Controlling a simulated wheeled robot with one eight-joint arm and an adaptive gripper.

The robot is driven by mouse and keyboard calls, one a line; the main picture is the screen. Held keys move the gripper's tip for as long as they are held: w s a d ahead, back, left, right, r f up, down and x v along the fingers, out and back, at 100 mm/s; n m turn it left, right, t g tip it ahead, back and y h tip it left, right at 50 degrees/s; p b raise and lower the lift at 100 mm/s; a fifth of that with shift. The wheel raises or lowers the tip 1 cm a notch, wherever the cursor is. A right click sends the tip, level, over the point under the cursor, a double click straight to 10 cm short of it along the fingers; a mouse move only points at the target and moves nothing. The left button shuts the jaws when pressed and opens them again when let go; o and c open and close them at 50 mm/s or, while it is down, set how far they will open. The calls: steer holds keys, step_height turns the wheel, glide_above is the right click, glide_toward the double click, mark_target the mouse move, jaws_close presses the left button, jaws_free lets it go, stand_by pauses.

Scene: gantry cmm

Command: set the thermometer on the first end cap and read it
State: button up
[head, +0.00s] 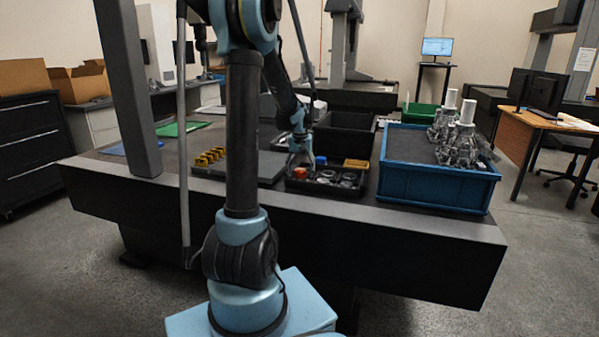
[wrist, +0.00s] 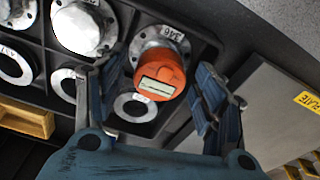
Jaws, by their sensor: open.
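An orange thermometer (wrist: 165,75) with a small rectangular display sits on a metal end cap (wrist: 166,45) whose label looks like 346. The display's reading is too small to make out. In the head view the thermometer (head: 300,174) is at the left of the black tray (head: 330,193). My gripper (wrist: 157,80) is open, with one finger on each side of the thermometer and visible gaps to it. It also shows in the head view just above the tray (head: 300,153). More end caps (wrist: 82,28) and rings (wrist: 134,107) lie in tray compartments.
A grey surface plate (wrist: 275,95) with a yellow label is beside the tray, with several yellow blocks (head: 210,157) on it. A blue crate (head: 432,188) with metal castings (head: 458,145) stands to the right. A yellow-orange tray (wrist: 28,118) borders the black tray.

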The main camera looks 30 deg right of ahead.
mark_target(300, 171)
step_height(300, 171, up, 11)
steer(key=s, duration=0.1)
steer(key=s+a+r+n, duration=0.2)
steer(key=a, duration=1.3)
steer(key=s+a+f+n+t, duration=0.1)
steer(key=s+a+f+n, duration=0.15)
steer(key=s+a, duration=0.55)
steer(key=s+a+f+n, duration=0.1)
steer(key=s+a+f, duration=0.3)
steer(key=a, duration=0.8)
steer(key=s+a+f+n, duration=0.2)
steer(key=s+a+f, duration=0.3)
steer(key=s+f, duration=0.3)
steer(key=shift+a+y, duration=0.25)
steer(key=shift+y, duration=0.15)
steer(key=shift+s, duration=0.1)
